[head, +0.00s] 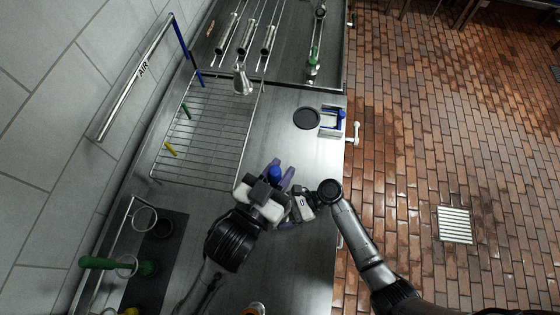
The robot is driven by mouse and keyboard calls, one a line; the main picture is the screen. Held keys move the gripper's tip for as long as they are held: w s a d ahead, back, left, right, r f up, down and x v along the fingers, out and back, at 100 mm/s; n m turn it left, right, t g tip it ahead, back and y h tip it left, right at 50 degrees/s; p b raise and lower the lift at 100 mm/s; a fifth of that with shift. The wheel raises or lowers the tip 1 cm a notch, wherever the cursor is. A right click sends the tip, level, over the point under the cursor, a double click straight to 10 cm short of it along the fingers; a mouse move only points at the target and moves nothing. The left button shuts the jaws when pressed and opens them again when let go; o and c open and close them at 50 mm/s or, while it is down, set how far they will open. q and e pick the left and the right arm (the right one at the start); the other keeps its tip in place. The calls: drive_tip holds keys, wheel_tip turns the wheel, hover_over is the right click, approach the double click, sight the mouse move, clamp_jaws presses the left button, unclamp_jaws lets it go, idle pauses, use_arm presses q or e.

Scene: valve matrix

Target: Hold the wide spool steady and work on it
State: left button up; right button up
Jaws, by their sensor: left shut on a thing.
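My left gripper (279,174), with purple fingers, is over the steel counter near its right side. It is shut on a blue piece (275,172), of which only the rounded top shows between the fingers. I cannot tell whether this piece is the wide spool; no other thing in view is clearly a spool. My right gripper (287,222) is close beside the left one, just to its right and nearer to me. Its fingers are mostly hidden, so I cannot see whether it is open or what it touches.
A wire rack (208,129) lies on the counter at left. Metal tubes (247,38) lie at the back. A green-handled brush (104,263) is at lower left. Clear counter lies beyond the grippers.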

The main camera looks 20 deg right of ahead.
use_arm(q)
drive_tip(key=shift+f, duration=3.95)
drive_tip(key=shift+r, duration=0.15)
wheel_tip(320, 180, up, 14)
drive_tip(key=shift+f, duration=0.2)
wheel_tip(320, 180, up, 7)
drive_tip(key=shift+r, duration=0.2)
use_arm(e)
drive_tip(key=o, duration=0.8)
